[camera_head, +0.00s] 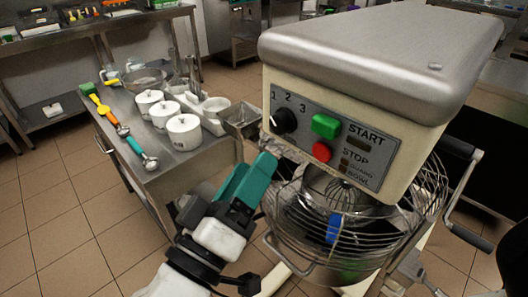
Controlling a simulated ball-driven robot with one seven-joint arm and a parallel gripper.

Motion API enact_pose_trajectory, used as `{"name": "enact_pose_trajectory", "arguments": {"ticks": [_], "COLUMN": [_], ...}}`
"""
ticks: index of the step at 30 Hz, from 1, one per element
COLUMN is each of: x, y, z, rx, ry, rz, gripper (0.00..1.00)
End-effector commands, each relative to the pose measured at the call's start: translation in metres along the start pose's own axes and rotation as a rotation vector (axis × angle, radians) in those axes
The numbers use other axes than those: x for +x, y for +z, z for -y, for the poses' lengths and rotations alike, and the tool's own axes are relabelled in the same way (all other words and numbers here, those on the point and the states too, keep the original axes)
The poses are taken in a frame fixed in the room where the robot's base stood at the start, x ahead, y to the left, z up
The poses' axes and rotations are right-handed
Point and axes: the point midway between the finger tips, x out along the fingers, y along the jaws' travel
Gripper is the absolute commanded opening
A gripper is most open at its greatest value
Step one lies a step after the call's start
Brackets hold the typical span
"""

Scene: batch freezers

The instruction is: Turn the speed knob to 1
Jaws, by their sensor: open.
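The black round speed knob (284,121) sits at the left end of the grey control panel (337,137) on the front of a cream mixer. The numbers 1, 2 and 3 stand in a row just above it. The knob's pointer is too small to read with certainty. My gripper (253,172), with teal fingers, is below and left of the knob. Its fingers point up toward the panel. It is open, appears empty, and looks apart from the knob.
A green button (326,125) and a red button (321,152) are right of the knob. The wire bowl guard (345,225) bulges out below the panel, close to my gripper. A steel table (175,140) with white pots and scoops stands at the left.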

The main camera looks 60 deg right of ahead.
Motion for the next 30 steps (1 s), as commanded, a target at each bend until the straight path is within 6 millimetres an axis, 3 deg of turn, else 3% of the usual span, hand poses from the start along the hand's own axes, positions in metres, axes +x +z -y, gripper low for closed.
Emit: {"name": "enact_pose_trajectory", "arguments": {"ticks": [3, 9, 30], "x": [-0.018, -0.030, -0.031], "y": [0.000, 0.000, 0.000], "z": [0.001, 0.000, 0.000], "rx": [0.000, -0.001, -0.001], "ry": [-0.001, 0.000, 0.000], "rz": [-0.001, 0.001, 0.001], "gripper": [0.62, 0.62, 0.62]}}
